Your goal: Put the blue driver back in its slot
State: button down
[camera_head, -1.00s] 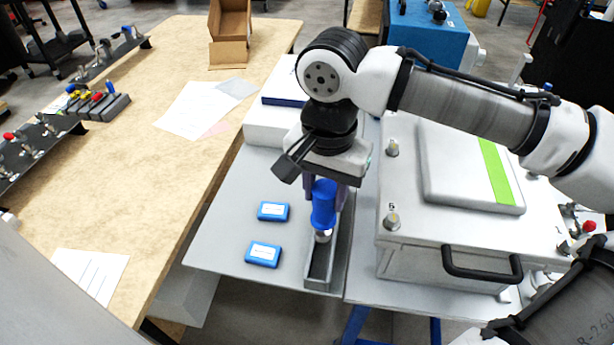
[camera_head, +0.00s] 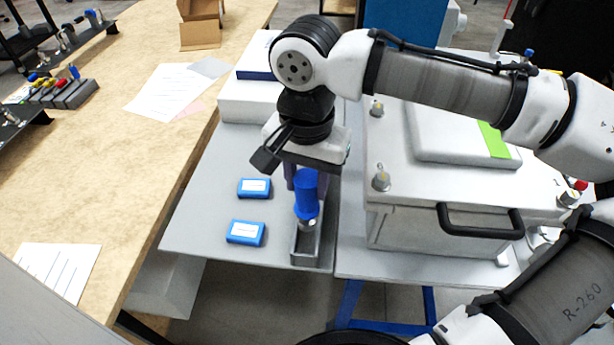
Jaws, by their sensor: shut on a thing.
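The blue driver (camera_head: 306,196) has a blue handle and a metal lower part that points down. My gripper (camera_head: 305,177) is shut on the upper part of its handle and holds it roughly upright. The driver is over a narrow grey open tray (camera_head: 327,247) on the grey side table. The metal end overlaps the tray in the picture; I cannot tell whether it touches the tray floor. A rack (camera_head: 76,93) of grey blocks with red, yellow and blue handled tools stands on the wooden bench at left. I cannot tell which slot is empty.
Two blue boxes (camera_head: 246,233) lie left of the tray on the grey table (camera_head: 190,225). A white analyser case (camera_head: 400,230) with a black handle stands close at right. The wooden bench (camera_head: 150,140) at left carries papers and a cardboard box (camera_head: 201,22).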

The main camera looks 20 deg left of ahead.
aim_at(307, 210)
jog(key=shift+f+b, duration=0.45)
jog(key=shift+f, duration=0.35)
dwell(1.2)
jog(key=shift+f+b, duration=1.75)
jog(key=shift+f, duration=1.3)
jog(key=c, duration=1)
grip_release()
jog(key=shift+c, duration=0.2)
jog(key=o, duration=0.6)
